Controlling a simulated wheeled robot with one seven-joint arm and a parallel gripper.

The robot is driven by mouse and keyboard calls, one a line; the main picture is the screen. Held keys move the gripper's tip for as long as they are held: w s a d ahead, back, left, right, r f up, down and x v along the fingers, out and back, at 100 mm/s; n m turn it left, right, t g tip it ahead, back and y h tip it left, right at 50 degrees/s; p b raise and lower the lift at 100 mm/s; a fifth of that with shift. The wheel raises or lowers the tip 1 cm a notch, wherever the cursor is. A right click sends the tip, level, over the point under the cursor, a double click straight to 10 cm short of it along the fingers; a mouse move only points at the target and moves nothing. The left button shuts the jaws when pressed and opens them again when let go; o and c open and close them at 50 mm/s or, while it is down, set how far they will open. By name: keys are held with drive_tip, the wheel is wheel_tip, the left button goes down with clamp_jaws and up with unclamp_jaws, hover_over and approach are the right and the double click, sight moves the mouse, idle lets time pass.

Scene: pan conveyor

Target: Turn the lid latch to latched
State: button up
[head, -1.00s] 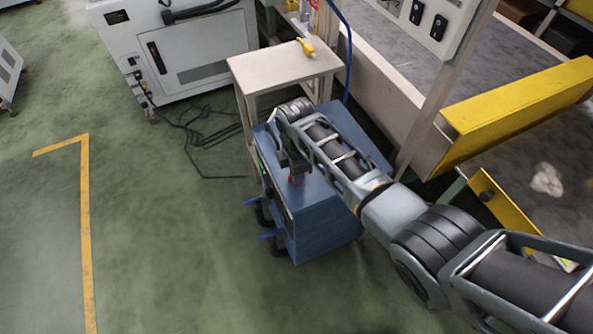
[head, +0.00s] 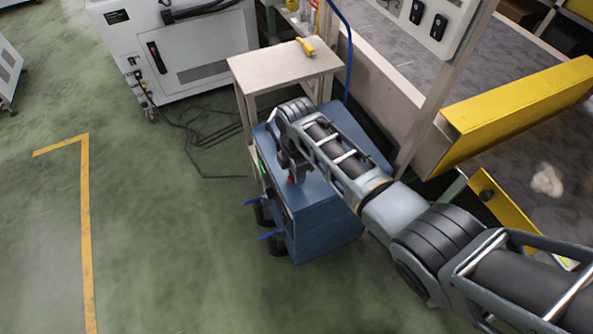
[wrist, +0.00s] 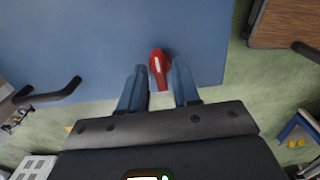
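The red lid latch (wrist: 158,68) sits near the edge of the blue lid of a cabinet (wrist: 90,45). In the wrist view the latch lies between my two fingertips (wrist: 160,82), with a gap on each side, its narrow end pointing back toward the gripper. My gripper is open. In the head view my gripper (head: 290,163) is above the blue cabinet (head: 322,222), and a small part of the red latch (head: 291,179) shows below it. My arm hides much of the cabinet top.
A beige table (head: 285,68) with a yellow object (head: 306,47) on it stands behind the cabinet. A yellow guard (head: 515,112) and conveyor frame are to the right. Dark handles (wrist: 55,95) project from the cabinet's side. Green floor to the left is free.

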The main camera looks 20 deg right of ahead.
drive_tip(key=shift+o, duration=0.4)
drive_tip(key=shift+r, duration=0.1)
wheel_tip(320, 180, up, 8)
drive_tip(key=shift+f, duration=0.2)
drive_tip(key=shift+s, duration=0.1)
idle(0.4)
